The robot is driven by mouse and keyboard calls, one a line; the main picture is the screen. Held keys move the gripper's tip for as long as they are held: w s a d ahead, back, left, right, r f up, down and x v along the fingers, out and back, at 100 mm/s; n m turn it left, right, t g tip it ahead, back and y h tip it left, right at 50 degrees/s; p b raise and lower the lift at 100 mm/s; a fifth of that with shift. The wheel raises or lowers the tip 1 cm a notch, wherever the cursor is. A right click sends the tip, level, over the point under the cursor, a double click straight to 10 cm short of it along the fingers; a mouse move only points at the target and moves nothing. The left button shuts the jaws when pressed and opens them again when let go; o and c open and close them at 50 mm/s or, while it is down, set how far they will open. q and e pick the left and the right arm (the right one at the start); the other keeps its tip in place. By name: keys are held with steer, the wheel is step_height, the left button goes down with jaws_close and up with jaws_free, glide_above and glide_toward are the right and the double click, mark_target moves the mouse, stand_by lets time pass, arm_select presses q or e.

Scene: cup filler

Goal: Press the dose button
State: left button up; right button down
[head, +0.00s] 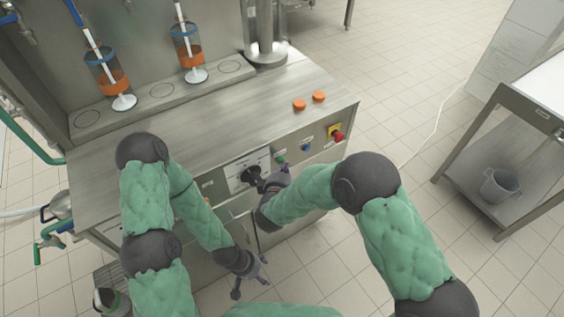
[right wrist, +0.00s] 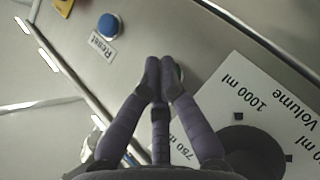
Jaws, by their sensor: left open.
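A small green button (head: 281,160) sits on the machine's front panel, between the volume dial and the blue button; its label is not readable. In the right wrist view only a sliver of the green button (right wrist: 179,73) shows, mostly hidden by my fingertips. My right gripper (head: 285,177) is at the panel by this button, its purple fingers (right wrist: 163,67) drawn together and empty. I cannot tell whether the tips touch the button. My left gripper (head: 251,284) hangs low in front of the machine, open and empty.
The blue button (right wrist: 108,25) beside it is labelled Reset. A red emergency stop (head: 338,136) is farther right. The black volume dial (right wrist: 250,153) is on the other side. Orange caps (head: 300,104) lie on the steel worktop (head: 235,125). A side table (head: 475,165) stands right.

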steer(key=shift+s+d, duration=0.3)
steer(key=shift+s, duration=0.15)
steer(key=shift+p, duration=0.3)
steer(key=s+d+p, duration=0.2)
steer(key=s+d, duration=0.1)
steer(key=s, duration=0.2)
steer(key=shift+d, duration=0.3)
steer(key=shift+w+f, duration=0.1)
steer(key=s+d+f+m+g+y, duration=0.2)
steer(key=d+f+m+g, duration=0.2)
steer(key=f, duration=0.5)
steer(key=s+d+f+m+g+y, duration=0.1)
steer(key=s+f+m+g, duration=0.4)
steer(key=s, duration=0.5)
steer(key=s+d+f+m+g+y, duration=0.2)
steer(key=s+d+f+m+g, duration=0.1)
steer(key=s, duration=0.7)
step_height(320, 180, down, 3)
steer(key=m+g, duration=0.1)
steer(key=m, duration=0.2)
steer(key=shift+d+r+g, duration=0.15)
steer(key=shift+d+g, duration=0.2)
steer(key=shift+g, duration=0.05)
